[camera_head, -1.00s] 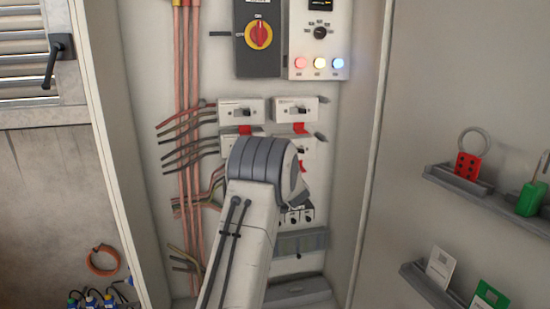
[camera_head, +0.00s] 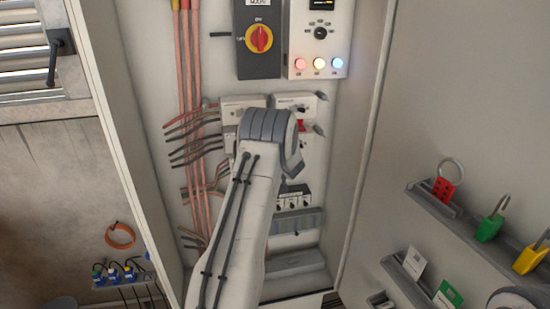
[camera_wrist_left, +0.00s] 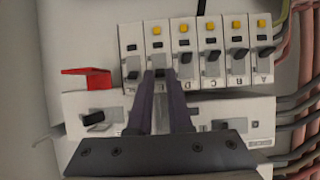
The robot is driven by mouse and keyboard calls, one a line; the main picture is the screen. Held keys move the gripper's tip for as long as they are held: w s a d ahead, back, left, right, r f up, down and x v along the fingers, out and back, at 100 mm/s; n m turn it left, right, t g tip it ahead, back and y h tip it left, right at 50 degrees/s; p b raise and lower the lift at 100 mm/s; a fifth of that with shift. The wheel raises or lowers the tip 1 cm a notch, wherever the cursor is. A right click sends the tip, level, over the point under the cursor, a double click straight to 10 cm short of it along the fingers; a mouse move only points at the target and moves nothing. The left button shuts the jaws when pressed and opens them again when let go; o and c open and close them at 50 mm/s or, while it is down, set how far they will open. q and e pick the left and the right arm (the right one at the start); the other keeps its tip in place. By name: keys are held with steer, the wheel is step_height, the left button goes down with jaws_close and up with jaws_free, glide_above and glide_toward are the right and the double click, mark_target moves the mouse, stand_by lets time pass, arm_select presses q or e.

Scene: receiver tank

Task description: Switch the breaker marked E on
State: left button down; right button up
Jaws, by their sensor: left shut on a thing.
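In the left wrist view a row of white breakers with yellow buttons and dark levers (camera_wrist_left: 212,57) runs across the top, with letters from A at the right. The breaker E (camera_wrist_left: 157,40), by letter order, stands just left of D; its own letter is hidden by my fingers. My left gripper (camera_wrist_left: 161,76) has its two dark fingers closed around that breaker's lever, which is largely hidden between the tips. In the head view my left arm comes up from below, and its wrist covers the gripper and the breakers behind it. My right gripper is not in view.
A red tab (camera_wrist_left: 88,78) and a white unit with a black switch (camera_wrist_left: 93,118) sit beside the fingers. Wires (camera_head: 190,140) run along the left. A red-yellow rotary switch (camera_head: 259,39) is above. Shelves with padlocks (camera_head: 489,228) are at right.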

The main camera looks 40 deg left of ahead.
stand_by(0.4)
arm_select(q)
steer(key=c, duration=1.1)
jaws_free()
steer(key=shift+d, duration=0.1)
steer(key=shift+b+v, duration=1.65)
steer(key=shift+v, duration=3.55)
steer(key=shift+w+r, duration=0.1)
